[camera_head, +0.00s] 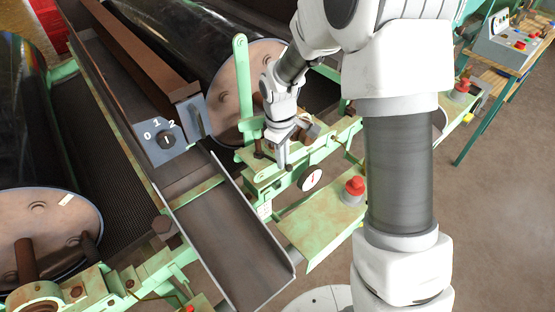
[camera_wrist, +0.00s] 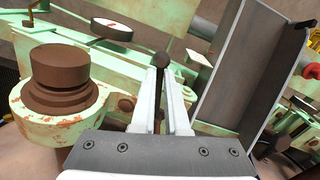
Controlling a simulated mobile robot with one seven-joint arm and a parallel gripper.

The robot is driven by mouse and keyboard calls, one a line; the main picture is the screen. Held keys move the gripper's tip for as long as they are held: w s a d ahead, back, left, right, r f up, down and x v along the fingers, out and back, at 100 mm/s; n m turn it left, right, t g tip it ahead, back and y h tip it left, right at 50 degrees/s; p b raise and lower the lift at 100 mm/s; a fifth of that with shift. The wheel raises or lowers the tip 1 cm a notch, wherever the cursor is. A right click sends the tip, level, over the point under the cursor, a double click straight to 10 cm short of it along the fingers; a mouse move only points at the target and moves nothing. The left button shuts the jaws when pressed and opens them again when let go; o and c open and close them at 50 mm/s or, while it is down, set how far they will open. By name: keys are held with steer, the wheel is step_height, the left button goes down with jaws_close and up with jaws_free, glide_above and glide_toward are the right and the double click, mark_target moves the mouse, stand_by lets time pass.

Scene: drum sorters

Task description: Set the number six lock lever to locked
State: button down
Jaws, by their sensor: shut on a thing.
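My gripper (camera_head: 283,158) is low over the light green machine frame, in front of the middle drum. The lever's lower part is hidden between the fingers. In the head view my fingers and wrist cover most of this lever. No number six and no locked marking can be read in either view.
A tall green lever (camera_head: 242,85) stands upright just left of my wrist. A round white dial with a red mark (camera_head: 312,178) and a red button (camera_head: 354,187) are near. A rusty bolt (camera_wrist: 62,78) is close left of the fingers; a metal chute (camera_head: 225,235) lies lower left.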

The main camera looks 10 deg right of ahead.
steer(key=shift+w+d+n, duration=0.4)
steer(key=shift+w+n, duration=0.15)
steer(key=shift+n, duration=0.35)
steer(key=c, duration=0.9)
jaws_free()
steer(key=shift+r+p, duration=0.15)
steer(key=shift+p, duration=0.15)
steer(key=r, duration=1.1)
steer(key=a+r+p, duration=0.1)
steer(key=r, duration=0.5)
steer(key=shift+s+r, duration=0.1)
steer(key=shift+s, duration=0.2)
